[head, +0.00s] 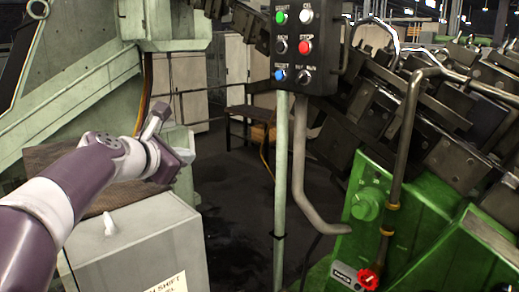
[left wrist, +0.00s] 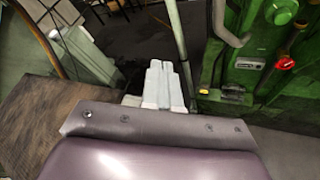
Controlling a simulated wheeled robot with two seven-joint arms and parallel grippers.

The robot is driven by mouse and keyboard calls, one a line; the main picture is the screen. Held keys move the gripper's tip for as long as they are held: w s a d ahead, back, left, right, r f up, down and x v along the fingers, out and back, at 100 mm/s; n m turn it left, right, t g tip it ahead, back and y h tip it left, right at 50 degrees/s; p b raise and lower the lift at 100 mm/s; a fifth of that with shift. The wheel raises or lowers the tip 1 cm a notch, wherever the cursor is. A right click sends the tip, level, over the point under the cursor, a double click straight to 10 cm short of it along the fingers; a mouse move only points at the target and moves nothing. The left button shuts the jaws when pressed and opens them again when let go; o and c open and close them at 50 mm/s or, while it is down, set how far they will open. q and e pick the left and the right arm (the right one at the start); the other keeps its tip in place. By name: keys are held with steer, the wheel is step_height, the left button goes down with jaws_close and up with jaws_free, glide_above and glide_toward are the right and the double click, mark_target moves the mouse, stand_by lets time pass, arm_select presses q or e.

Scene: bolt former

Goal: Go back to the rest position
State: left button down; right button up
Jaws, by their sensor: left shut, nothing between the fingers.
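My left arm comes in from the left in the head view. Its left gripper (head: 155,119) is raised above a grey cabinet (head: 145,245) and looks empty. In the left wrist view the pale fingers of the left gripper (left wrist: 161,72) lie together, shut, with nothing between them. They point toward a thin green post, apart from it as far as I can tell. My right gripper is in neither view.
A black button panel (head: 306,75) stands on a pale green post (head: 281,190). A green machine (head: 425,215) with a red knob (head: 368,279) fills the right side. Dark floor (head: 238,215) lies open between cabinet and post. A pale green machine (head: 85,95) is at left.

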arm_select(q)
steer(key=s+f+m+g+y, duration=0.1)
steer(key=s+f+m+g, duration=0.3)
steer(key=f, duration=0.7)
steer(key=s+f+m+g+y, duration=0.2)
steer(key=s+f+m, duration=0.3)
steer(key=f, duration=0.5)
steer(key=s+a+f+m+g+y+b, duration=0.2)
steer(key=s+f+m+g, duration=0.3)
steer(key=s+f+m, duration=1.2)
steer(key=shift+s+a+f+g, duration=0.3)
steer(key=shift+s+a+f, duration=0.15)
steer(key=shift+s+f, duration=0.4)
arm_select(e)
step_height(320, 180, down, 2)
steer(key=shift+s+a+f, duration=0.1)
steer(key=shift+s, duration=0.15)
